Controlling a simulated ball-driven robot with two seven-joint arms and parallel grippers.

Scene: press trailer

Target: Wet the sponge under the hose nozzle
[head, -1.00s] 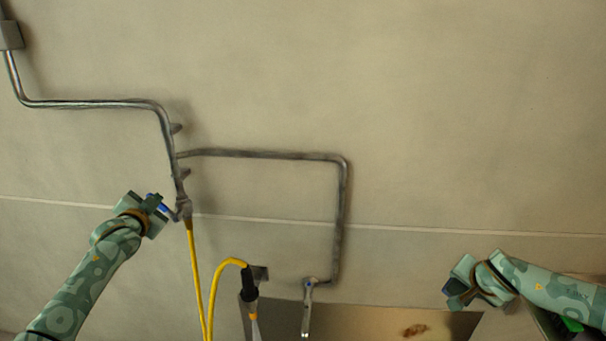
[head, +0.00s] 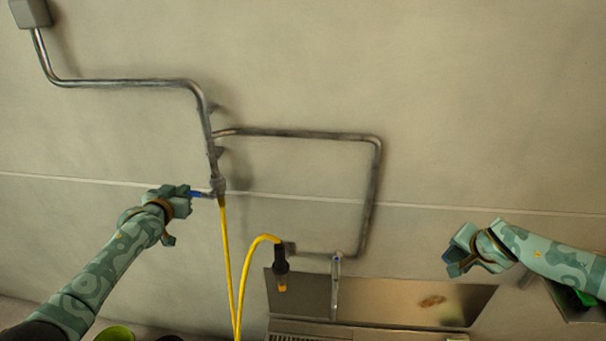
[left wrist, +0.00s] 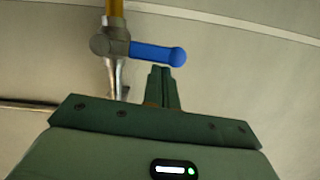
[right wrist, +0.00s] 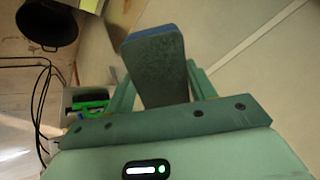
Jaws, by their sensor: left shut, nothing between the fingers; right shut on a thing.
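The hose nozzle (head: 281,260), black with an orange tip, hangs pointing down on the yellow hose (head: 225,250) in the head view. A valve with a blue handle (head: 201,194) sits at the hose's upper end. My left gripper (head: 188,192) is shut and empty beside this handle. In the left wrist view the blue handle (left wrist: 157,54) sticks out sideways from the valve, just beyond the fingertips (left wrist: 160,72). My right gripper (head: 455,262) is right of the nozzle, well apart from it. In the right wrist view it is shut on the dark grey-blue sponge (right wrist: 154,68).
A steel sink (head: 385,290) with a brown stain (head: 432,301) lies below the nozzle. A small tap (head: 336,285) stands at its back. Metal pipes (head: 300,133) run along the wall. A green bowl (head: 116,334) shows at the lower left edge.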

